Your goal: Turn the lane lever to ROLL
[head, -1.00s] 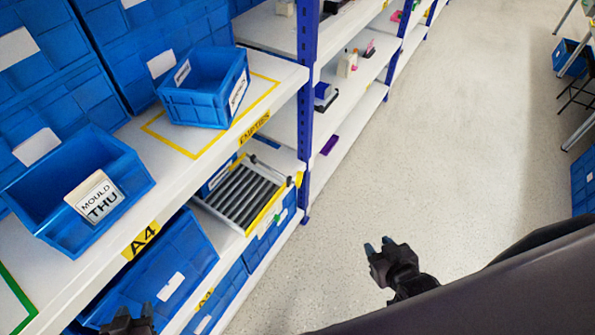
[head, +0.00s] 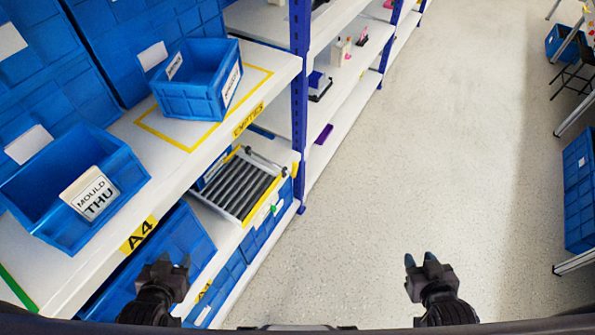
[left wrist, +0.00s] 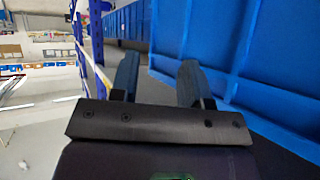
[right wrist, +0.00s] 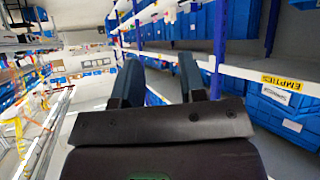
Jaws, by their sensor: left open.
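A roller lane (head: 237,188) with grey rollers and yellow edging sits on the lower shelf level, below the EMPTIES label. A grey bar (head: 265,161) runs along its far end; I cannot tell whether it belongs to the lever. A small green spot (head: 274,208) shows on the lane's front side. No lever marking is readable. My left gripper (head: 175,262) is open and empty, in front of the lower blue bins, left of and nearer than the lane. Its parted fingers show in the left wrist view (left wrist: 157,78). My right gripper (head: 420,262) is open and empty over the aisle floor.
A blue bin marked MOULD THU (head: 70,185) and a smaller blue bin (head: 196,80) stand on the upper shelf (head: 130,125). A blue upright post (head: 299,95) stands beyond the lane. The aisle floor (head: 420,150) is clear; a blue crate (head: 578,190) stands at right.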

